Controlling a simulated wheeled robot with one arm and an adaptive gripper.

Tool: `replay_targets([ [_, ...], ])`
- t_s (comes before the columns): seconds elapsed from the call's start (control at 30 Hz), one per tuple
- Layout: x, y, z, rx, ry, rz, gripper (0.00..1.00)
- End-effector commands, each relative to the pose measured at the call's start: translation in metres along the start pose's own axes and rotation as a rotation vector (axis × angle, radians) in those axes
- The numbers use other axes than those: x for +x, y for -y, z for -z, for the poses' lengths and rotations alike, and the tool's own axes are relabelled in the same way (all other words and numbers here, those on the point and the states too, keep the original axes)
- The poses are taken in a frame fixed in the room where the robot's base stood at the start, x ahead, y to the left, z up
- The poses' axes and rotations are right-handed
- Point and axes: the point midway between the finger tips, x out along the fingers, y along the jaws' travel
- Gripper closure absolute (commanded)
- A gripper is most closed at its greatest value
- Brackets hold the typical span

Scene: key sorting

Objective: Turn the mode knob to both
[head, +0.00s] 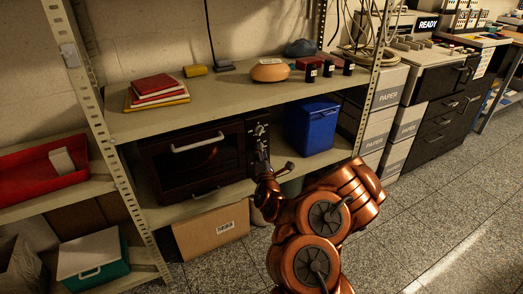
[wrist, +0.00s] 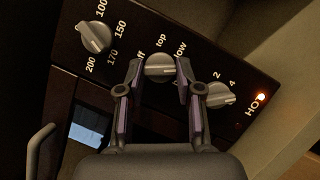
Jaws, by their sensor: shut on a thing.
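The oven (head: 192,158) stands on the middle shelf, with a column of knobs on the right side of its front. In the wrist view the mode knob (wrist: 160,66) is the middle of three silver knobs. The words "top" and "low" and a partly covered "off" show around it; I cannot see "both". My gripper (wrist: 159,74) is shut on the mode knob, one finger on each side. In the head view my gripper (head: 266,172) is at the oven's knob panel, and my arm comes from below right.
The temperature knob (wrist: 95,37) and the timer knob (wrist: 221,95) flank the mode knob closely. An orange light (wrist: 261,97) glows by "HO". A blue bin (head: 311,127) stands right of the oven. A cardboard box (head: 211,230) is below, and the shelf board (head: 225,88) is above.

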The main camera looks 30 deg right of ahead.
Motion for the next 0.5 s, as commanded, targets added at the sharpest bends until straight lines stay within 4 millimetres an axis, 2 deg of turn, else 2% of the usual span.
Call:
replay_targets([
  [0.03, 0.0011, -0.0048, -0.0022, 0.039, 0.002, 0.014, 1.0],
  [0.5, 0.0015, -0.0054, -0.0037, 0.364, 0.004, 0.149, 1.0],
])
